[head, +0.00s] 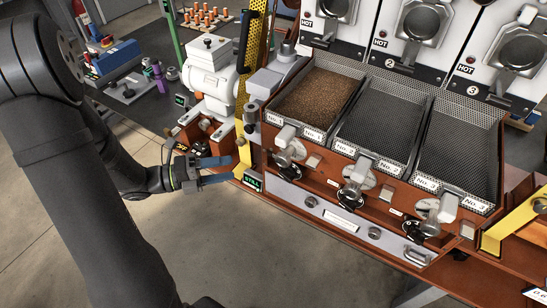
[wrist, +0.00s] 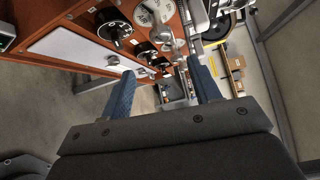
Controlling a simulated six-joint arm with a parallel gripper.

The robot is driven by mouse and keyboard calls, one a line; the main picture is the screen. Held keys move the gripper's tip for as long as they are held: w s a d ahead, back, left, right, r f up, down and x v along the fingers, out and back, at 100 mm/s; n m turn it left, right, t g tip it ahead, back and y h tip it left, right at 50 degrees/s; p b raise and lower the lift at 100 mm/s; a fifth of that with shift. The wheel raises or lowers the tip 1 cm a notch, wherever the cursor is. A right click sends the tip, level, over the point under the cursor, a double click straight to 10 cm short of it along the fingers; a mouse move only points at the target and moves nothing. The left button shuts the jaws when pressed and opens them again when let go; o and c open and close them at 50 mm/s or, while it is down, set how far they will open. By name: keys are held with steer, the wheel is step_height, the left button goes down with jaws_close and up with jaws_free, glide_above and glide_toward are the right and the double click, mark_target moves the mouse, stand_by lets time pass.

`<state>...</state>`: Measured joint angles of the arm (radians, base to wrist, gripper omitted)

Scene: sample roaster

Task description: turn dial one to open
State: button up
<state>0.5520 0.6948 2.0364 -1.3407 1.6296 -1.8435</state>
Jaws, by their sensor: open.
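In the head view, dial one (head: 284,166) appears to be the black knob below the tray marked No. 1 (head: 316,98), on the brown front of the roaster. A round metal plate and a silver handle sit just above it. Its setting is too small to read. My gripper (head: 234,168) is open and empty, left of this dial and apart from it, its blue fingers pointing right. In the wrist view, the gripper (wrist: 160,66) shows both fingers with nothing between them. The large black knob (wrist: 113,30) at upper left there is probably dial one.
Similar black knobs sit under trays two (head: 350,199) and three (head: 413,231). Tray one holds brown beans; the other two look empty. A green-lit display (head: 252,181) and a yellow post (head: 242,120) are close to my fingers. Open floor (head: 230,250) lies in front.

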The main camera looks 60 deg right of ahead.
mark_target(286, 155)
steer(key=x, duration=1.7)
steer(key=shift+s+d+r, duration=0.1)
steer(key=shift+s, duration=0.05)
